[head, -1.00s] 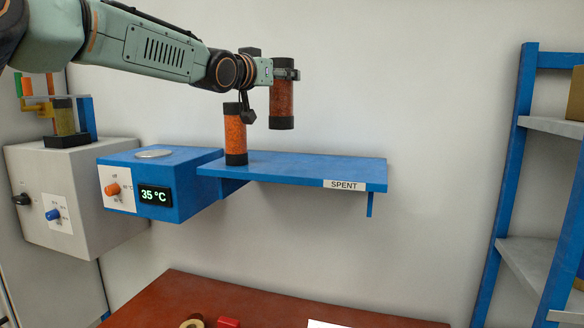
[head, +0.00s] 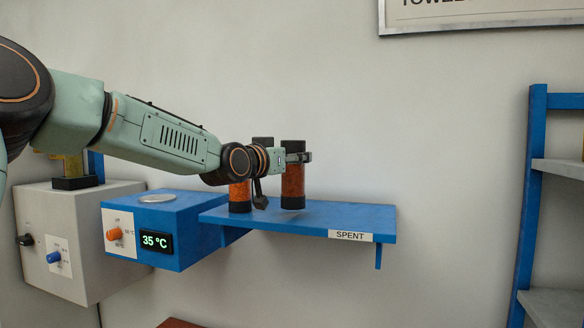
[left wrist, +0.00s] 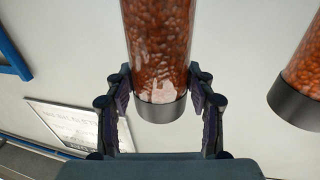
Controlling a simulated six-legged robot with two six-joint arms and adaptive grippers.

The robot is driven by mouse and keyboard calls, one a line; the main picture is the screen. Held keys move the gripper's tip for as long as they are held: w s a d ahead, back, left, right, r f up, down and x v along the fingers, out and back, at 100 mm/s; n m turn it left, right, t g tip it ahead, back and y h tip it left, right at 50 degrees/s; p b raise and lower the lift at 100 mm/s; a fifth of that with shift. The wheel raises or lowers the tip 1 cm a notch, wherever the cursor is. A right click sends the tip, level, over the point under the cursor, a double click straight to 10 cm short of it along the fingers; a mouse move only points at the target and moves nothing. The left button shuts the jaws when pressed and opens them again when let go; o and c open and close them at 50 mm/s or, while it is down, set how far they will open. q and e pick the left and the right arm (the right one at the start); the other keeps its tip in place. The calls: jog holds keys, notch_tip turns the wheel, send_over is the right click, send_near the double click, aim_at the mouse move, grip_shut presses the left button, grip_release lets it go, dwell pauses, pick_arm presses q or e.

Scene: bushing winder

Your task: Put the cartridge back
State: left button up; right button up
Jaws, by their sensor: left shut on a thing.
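My left gripper (head: 299,157) is shut on a cartridge (head: 292,180), a clear cylinder of orange-brown beads with dark end caps, held upright over the blue shelf marked SPENT (head: 330,217). Its lower cap is at or just above the shelf top; I cannot tell if they touch. In the left wrist view the fingers (left wrist: 163,100) sit either side of this cartridge (left wrist: 160,45) near one cap. A second, similar cartridge (head: 239,195) stands on the shelf to the left, partly hidden by my wrist; it also shows at the right edge of the wrist view (left wrist: 304,75). My right gripper is not in view.
A blue box (head: 185,235) with a round disc on top and a 35 °C display adjoins the shelf's left end. A grey box (head: 80,255) is farther left. The shelf's right part is clear. A blue rack (head: 532,190) stands right; a sign (head: 480,14) hangs above.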

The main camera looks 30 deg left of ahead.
pick_arm(q)
jog(key=shift+s+a+f, duration=0.1)
jog(key=shift+a+f, duration=0.1)
jog(key=shift+f, duration=0.35)
jog(key=shift+a+f, duration=0.15)
jog(key=shift+f, duration=0.35)
jog(key=o, duration=1.2)
jog(key=shift+d, duration=0.15)
jog(key=o, duration=0.4)
jog(key=shift+d, duration=0.25)
jog(key=shift+c, duration=0.2)
jog(key=shift+a, duration=0.35)
jog(key=shift+r, duration=0.1)
